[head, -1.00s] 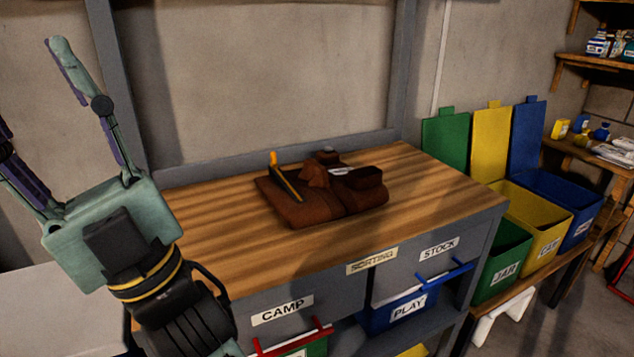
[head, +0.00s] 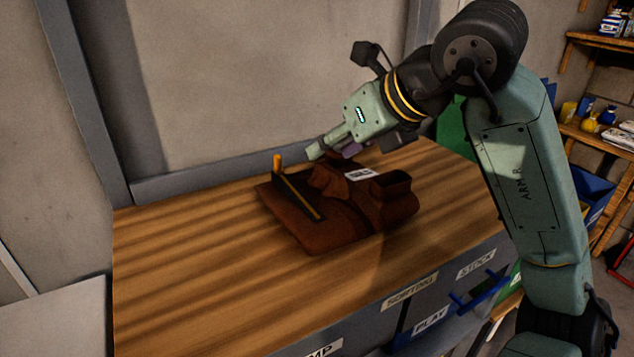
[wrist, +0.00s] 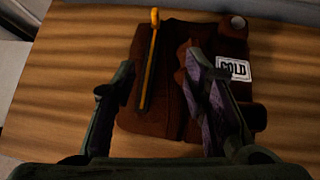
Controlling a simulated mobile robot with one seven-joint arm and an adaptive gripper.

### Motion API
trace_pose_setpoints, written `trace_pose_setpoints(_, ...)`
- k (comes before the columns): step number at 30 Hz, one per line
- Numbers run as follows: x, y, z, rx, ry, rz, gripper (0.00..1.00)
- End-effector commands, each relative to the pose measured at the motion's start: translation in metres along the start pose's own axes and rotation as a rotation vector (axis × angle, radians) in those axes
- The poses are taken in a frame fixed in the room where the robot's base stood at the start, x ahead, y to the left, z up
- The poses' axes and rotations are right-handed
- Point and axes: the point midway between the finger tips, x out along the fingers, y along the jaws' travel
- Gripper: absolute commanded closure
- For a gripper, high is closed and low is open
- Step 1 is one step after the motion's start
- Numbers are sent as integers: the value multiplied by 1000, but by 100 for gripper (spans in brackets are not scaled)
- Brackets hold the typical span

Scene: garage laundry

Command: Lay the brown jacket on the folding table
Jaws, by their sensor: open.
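The brown jacket (head: 300,228) lies bunched on a wooden-topped sorting bench, with a white tag on its right part. In the wrist view the jacket (wrist: 150,115) lies below my fingers, its tag reading like "COLD". A thin dark and yellow strip with an orange end (head: 277,163) lies across its left part. My gripper (head: 328,150) is open and empty above the jacket's back edge; in the wrist view its fingers (wrist: 160,75) stand apart over it. A pale flat surface (head: 55,320) at the lower left may be the folding table; most is out of view.
The sorting bench top (head: 170,250) is clear left of the jacket. A grey wall frame (head: 240,178) runs behind it. My arm covers most of the green and blue bins at right. Wall shelves (head: 600,140) hold bottles at the far right.

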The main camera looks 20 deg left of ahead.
Motion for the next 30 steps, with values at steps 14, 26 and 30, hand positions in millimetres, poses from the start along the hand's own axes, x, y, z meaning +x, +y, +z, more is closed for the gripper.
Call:
trace_pose_setpoints(14, 35, -44, -17, 60, 51, -138, 60)
trace_pose_setpoints(26, 79, -51, -21, 62, 51, -134, 60)
trace_pose_setpoints(30, 91, -53, -22, 60, 51, -136, 60)
